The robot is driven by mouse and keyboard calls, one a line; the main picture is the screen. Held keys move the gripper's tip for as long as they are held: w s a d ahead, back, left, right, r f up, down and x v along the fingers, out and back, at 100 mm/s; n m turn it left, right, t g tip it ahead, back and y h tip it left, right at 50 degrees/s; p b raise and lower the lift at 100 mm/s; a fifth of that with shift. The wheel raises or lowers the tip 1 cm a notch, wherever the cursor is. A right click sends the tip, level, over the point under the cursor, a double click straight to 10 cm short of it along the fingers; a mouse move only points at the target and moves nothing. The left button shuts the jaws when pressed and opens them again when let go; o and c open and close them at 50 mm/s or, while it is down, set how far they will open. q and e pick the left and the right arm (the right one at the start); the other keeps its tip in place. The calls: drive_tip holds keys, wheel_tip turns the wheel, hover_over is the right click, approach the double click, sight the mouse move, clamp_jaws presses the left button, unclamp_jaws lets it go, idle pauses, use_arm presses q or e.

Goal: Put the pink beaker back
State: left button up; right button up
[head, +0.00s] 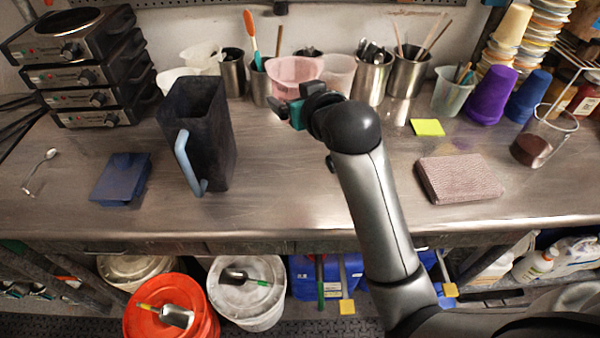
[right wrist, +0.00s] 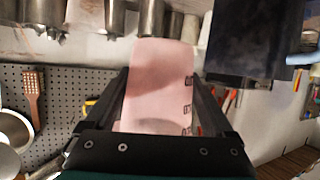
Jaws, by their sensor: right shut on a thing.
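The pink beaker (head: 296,70) is at the back of the steel counter, among metal cups and a pale translucent beaker (head: 339,72). My right gripper (head: 287,108) reaches over the counter and is shut on the beaker. In the right wrist view the pink beaker (right wrist: 160,85), with dark printed marks, sits between the two fingers. The gripper hides its lower part in the head view, so I cannot tell whether its base touches the counter. My left gripper is not in view.
A tall dark pitcher (head: 205,135) with a blue handle stands left of my right arm. Metal cups of utensils (head: 372,78) line the back. The counter's front middle (head: 285,205) is clear.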

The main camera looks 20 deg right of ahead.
wheel_tip(320, 180, down, 21)
drive_tip(key=b, duration=0.5)
drive_tip(key=shift+w+a+r, duration=0.1)
drive_tip(key=o, duration=1.3)
drive_tip(key=shift+f, duration=0.2)
drive_tip(key=shift+c, duration=0.2)
drive_tip(key=shift+r, duration=0.1)
drive_tip(key=shift+r, duration=0.15)
drive_tip(key=p+v, duration=0.2)
drive_tip(key=v, duration=1)
